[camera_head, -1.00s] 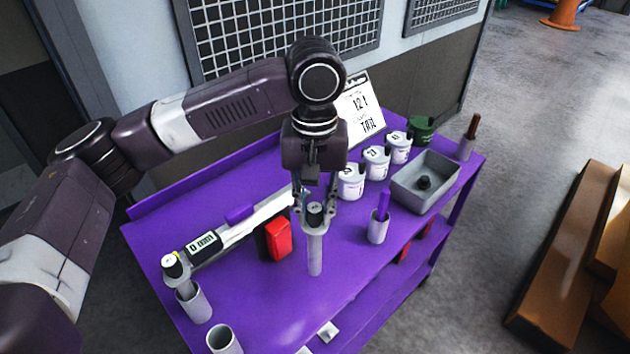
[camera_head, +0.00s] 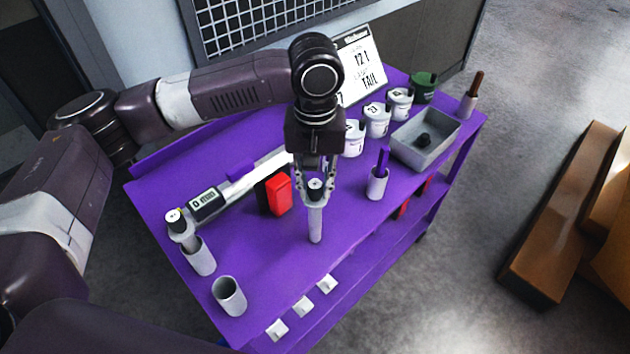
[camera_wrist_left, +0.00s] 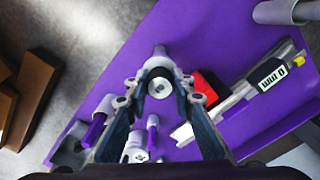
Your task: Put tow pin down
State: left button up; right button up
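The tow pin (camera_head: 316,222) is a light grey rod with a wider, dark-topped head. It is upright over the front part of the purple cart (camera_head: 265,260). My left gripper (camera_head: 316,190) points down from above, its fingers closed on both sides of the pin's head. In the left wrist view the pin's round head (camera_wrist_left: 159,87) sits between the two fingertips. I cannot tell whether the pin's lower end touches the cart top. My right gripper is not in view.
A red block (camera_head: 279,195) and a long gauge with a display (camera_head: 205,204) lie behind and left. Grey cups (camera_head: 229,296) stand at the front left. A cup with a purple handle (camera_head: 377,184), white pots (camera_head: 377,120) and a grey tray (camera_head: 425,150) stand right.

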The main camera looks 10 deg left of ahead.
pick_arm(q)
jog(key=o, duration=0.4)
jog(key=shift+s, duration=0.1)
jog(key=shift+c, duration=0.2)
jog(key=shift+r, duration=0.3)
notch_tip(320, 180, up, 12)
jog(key=b, duration=0.3)
jog(key=shift+f, duration=0.15)
